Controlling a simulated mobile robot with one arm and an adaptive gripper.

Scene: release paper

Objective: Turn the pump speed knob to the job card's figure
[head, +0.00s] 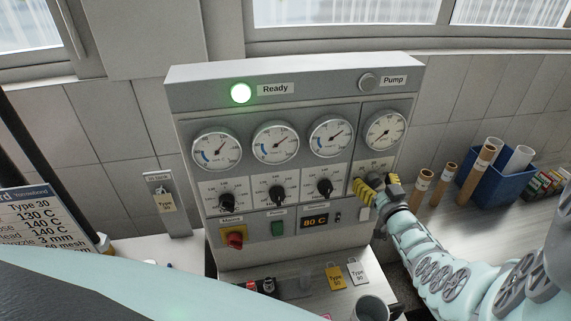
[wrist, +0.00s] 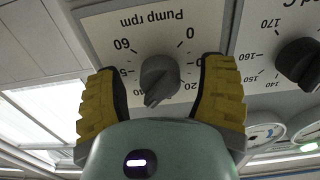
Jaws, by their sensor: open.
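The pump speed knob (wrist: 160,78) is a dark grey pointer knob on a white plate marked "Pump rpm", upside down in the wrist view. My gripper (wrist: 162,64) is open, one yellow ribbed finger on each side of the knob, with gaps showing. In the head view my gripper (head: 374,188) covers the knob at the panel's right. The job card (head: 33,225) at left shows Type 30, temperatures and 3 mm; its lower part is cut off.
The panel has several gauges (head: 276,143) above a row of other black knobs (head: 277,194). A red knob (head: 235,240) and an "80 C" display (head: 314,222) sit lower. A blue bin (head: 497,178) and cardboard tubes (head: 421,183) stand at right.

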